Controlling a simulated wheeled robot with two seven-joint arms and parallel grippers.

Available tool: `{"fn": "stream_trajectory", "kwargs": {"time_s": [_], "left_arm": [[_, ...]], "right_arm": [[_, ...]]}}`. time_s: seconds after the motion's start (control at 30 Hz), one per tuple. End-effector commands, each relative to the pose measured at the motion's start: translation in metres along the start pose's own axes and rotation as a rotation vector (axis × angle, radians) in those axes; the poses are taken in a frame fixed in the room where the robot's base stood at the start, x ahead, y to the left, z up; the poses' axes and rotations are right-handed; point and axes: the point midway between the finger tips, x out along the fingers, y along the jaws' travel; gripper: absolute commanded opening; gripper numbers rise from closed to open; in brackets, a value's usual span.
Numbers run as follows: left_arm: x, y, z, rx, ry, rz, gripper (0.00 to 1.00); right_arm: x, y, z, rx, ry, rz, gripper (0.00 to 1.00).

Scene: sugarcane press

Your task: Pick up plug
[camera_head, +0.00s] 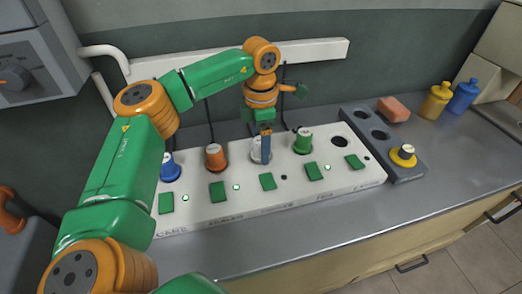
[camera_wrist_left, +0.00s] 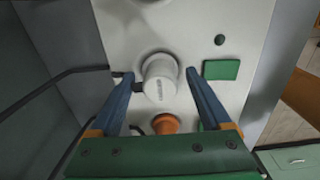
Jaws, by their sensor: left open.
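A white plug (camera_wrist_left: 160,78) stands in the long white socket board; in the head view the same white plug (camera_head: 256,152) is partly hidden behind a blue finger. My left gripper (camera_head: 265,157) is open and points down over it. In the left wrist view the fingertips of my left gripper (camera_wrist_left: 159,76) are on either side of the white plug, with gaps showing. A blue plug (camera_head: 170,169), an orange plug (camera_head: 215,158) and a green plug (camera_head: 303,142) stand in the same board. A yellow plug (camera_head: 404,156) stands in a grey block. My right gripper is not seen.
The white board (camera_head: 240,207) has green squares along its front and an empty hole (camera_head: 340,142) at right. Black cables run behind it. The grey block (camera_head: 385,148), a sponge (camera_head: 393,109) and yellow (camera_head: 437,102) and blue (camera_head: 463,97) bottles are at right. The front counter is clear.

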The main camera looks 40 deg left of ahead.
Motion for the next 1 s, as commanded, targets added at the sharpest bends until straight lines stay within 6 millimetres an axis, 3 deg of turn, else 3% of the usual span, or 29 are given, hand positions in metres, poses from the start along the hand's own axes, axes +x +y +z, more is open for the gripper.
{"fn": "stream_trajectory", "kwargs": {"time_s": [0.17, 0.47, 0.77, 0.97, 1.0], "left_arm": [[0.000, 0.000, 0.000, 0.000, 0.000, 0.000, 0.81], [0.000, 0.000, 0.000, 0.000, -0.001, 0.000, 0.00], [-0.002, 0.000, 0.001, 0.000, -0.001, 0.001, 0.00], [-0.035, 0.000, 0.001, -0.001, -0.004, 0.003, 0.00], [-0.042, -0.007, 0.006, 0.006, -0.004, 0.003, 0.00]], "right_arm": [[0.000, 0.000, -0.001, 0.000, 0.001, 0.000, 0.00], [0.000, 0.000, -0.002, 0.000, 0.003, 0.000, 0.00], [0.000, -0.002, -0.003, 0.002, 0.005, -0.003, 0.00], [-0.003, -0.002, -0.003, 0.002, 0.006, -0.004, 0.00], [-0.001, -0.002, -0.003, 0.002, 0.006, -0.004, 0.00]]}}
